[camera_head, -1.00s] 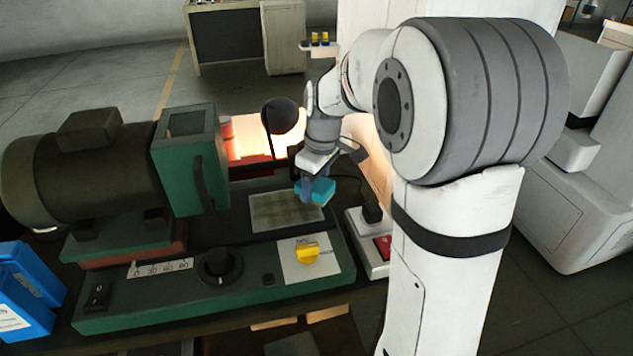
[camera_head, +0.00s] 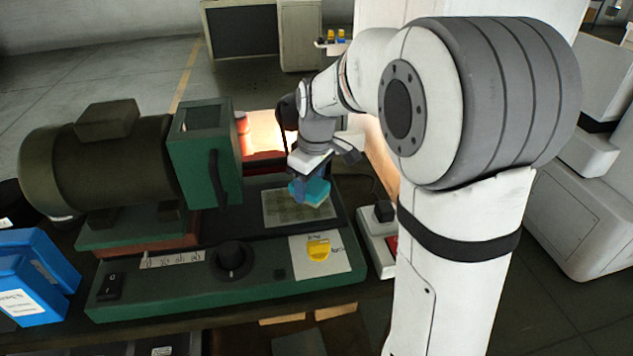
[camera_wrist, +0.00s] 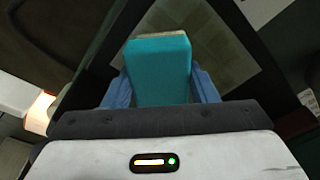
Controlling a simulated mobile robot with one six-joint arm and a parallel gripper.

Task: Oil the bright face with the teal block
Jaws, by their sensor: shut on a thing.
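The teal block (camera_head: 313,191) is held between the blue fingers of my gripper (camera_head: 303,190). In the wrist view the teal block (camera_wrist: 158,72) fills the space between the blue fingers (camera_wrist: 160,90), with a thin tan layer showing at its far edge. The bright face (camera_head: 290,210) is a flat, grey-green patterned plate on the green machine. The block is over the plate's upper right part; I cannot tell whether they touch. In the wrist view the plate (camera_wrist: 215,45) lies beyond and to the right of the block.
Blue boxes (camera_head: 35,275) stand at the left.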

